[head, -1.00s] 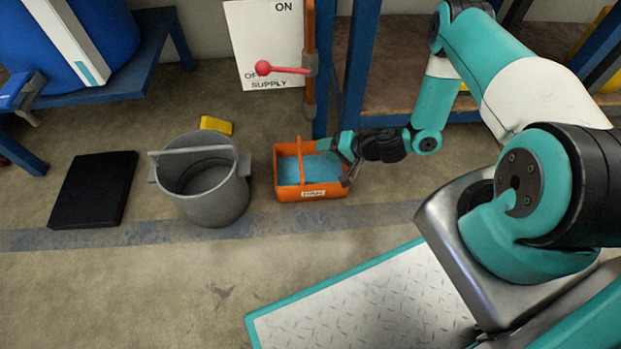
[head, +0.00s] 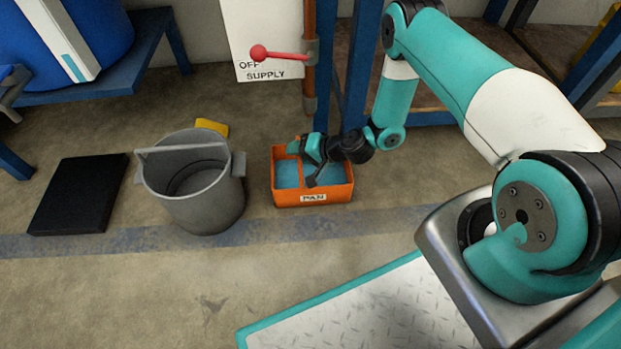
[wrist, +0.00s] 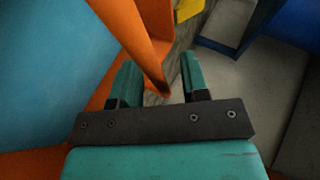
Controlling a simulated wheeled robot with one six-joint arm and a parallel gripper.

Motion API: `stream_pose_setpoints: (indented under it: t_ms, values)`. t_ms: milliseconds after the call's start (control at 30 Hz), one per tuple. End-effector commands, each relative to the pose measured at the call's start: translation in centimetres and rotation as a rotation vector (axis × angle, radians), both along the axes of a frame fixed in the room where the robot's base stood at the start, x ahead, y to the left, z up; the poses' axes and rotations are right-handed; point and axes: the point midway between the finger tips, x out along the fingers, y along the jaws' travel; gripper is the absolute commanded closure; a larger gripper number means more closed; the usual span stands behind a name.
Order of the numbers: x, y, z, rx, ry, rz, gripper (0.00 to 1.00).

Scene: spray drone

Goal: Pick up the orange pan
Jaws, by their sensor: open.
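The orange pan (head: 284,199) stands on the floor, with a PAN label on its front wall and blue liquid (head: 287,174) inside. Its orange handle crosses over the top and is partly hidden by my gripper in the head view. My gripper (head: 303,162) is open over the pan at the handle. In the wrist view the orange handle (wrist: 135,40) runs down between the two teal fingers of my gripper (wrist: 160,82), with gaps visible beside it. The blue liquid (wrist: 50,75) fills the left side of that view.
A grey bucket (head: 208,212) with a raised handle stands just left of the pan. A yellow block (head: 212,127) lies behind it and a black mat (head: 78,197) farther left. A pipe with a red lever (head: 278,54) and a blue post (head: 358,75) rise behind. Floor in front is clear.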

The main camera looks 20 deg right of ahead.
Motion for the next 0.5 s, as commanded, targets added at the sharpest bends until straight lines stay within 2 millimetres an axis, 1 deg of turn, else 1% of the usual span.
stream_pose_setpoints:
  t_ms: [33,67,100,167,200,233,500]
  values:
    - [-0.01,-0.01,0.05,0.0,0.0,0.0,0.58]
    - [-0.02,-0.01,0.05,0.0,0.0,0.0,0.61]
    - [-0.02,-0.01,0.05,0.0,0.0,0.0,0.7]
    - [-0.03,-0.01,0.04,0.0,0.0,0.0,0.84]
    - [-0.04,-0.02,0.03,0.0,0.0,0.0,0.93]
    - [-0.04,-0.03,0.04,0.0,0.0,0.0,1.0]
    - [-0.06,-0.05,0.03,0.0,0.001,0.001,1.0]
